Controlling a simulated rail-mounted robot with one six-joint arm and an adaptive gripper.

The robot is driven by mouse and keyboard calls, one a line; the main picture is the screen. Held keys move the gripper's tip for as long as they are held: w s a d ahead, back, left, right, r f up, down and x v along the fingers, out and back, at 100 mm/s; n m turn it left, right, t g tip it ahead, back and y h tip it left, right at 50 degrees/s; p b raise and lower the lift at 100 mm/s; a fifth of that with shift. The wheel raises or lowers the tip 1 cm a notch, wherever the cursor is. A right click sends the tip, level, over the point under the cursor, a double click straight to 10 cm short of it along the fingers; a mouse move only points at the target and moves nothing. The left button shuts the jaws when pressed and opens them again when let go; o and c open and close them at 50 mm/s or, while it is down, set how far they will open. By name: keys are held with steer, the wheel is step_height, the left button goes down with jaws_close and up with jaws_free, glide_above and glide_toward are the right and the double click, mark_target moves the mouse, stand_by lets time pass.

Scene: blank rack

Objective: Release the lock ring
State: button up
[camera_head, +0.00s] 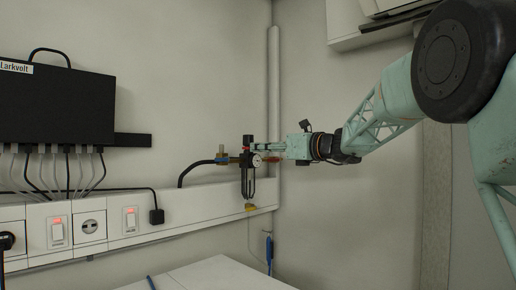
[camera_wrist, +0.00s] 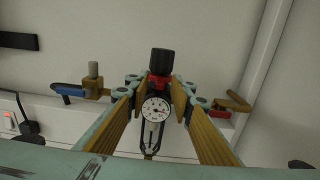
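A pressure regulator (camera_head: 247,180) is mounted upright on the wall trunking. In the wrist view it has a black knob (camera_wrist: 162,62) on top, a red lock ring (camera_wrist: 160,86) just below the knob, and a round white gauge (camera_wrist: 155,109) in front. My gripper (camera_wrist: 160,88) has its two wood-coloured finger pads on either side of the regulator, at the height of the red ring. The pads look very close to the ring, but I cannot tell whether they touch it. In the head view my gripper (camera_head: 264,150) reaches the regulator from the right.
A brass fitting with a blue-handled valve (camera_wrist: 72,90) sits left of the regulator. A brass and red fitting (camera_wrist: 232,102) sits to its right. A vertical pipe (camera_head: 273,80) runs behind. A black box (camera_head: 55,105) with several cables hangs at left. A white surface (camera_head: 210,275) lies below.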

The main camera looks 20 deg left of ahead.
steer(key=shift+x, duration=0.8)
jaws_close()
